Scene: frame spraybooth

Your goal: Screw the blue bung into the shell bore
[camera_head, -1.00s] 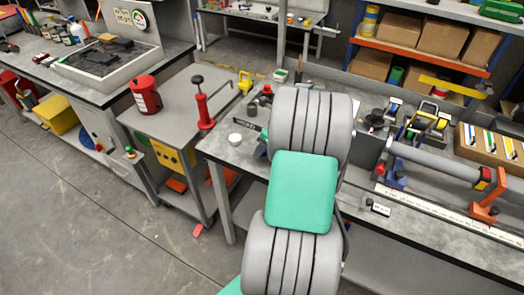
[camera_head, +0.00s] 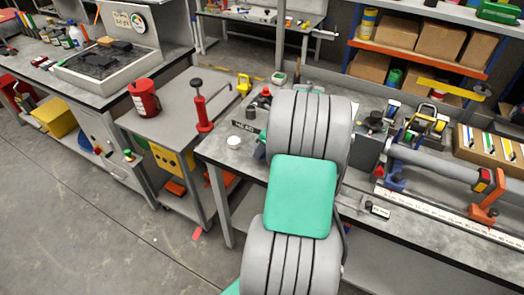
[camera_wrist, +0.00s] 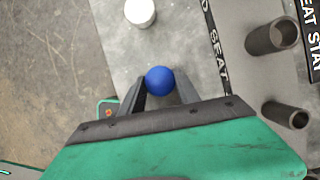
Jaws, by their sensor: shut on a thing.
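The blue bung (camera_wrist: 160,80) shows as a round blue end in the wrist view. It sits between the two dark fingers of my gripper (camera_wrist: 161,91), which is shut on it. The bung is over the grey bench top, below a white round piece in the picture. In the head view my grey and green arm hides the gripper and the bung. I cannot tell which thing is the shell. Two grey hollow tubes stand at the right of the wrist view, an upper one (camera_wrist: 272,37) and a lower one (camera_wrist: 284,114), apart from the bung.
The white round piece (camera_head: 234,142) lies near the bench's left edge; it also shows in the wrist view (camera_wrist: 140,11). A red pump-like tool (camera_head: 203,112) stands on a side cart (camera_head: 176,115). A long grey tube (camera_head: 430,160) lies in stands to the right. The left floor is clear.

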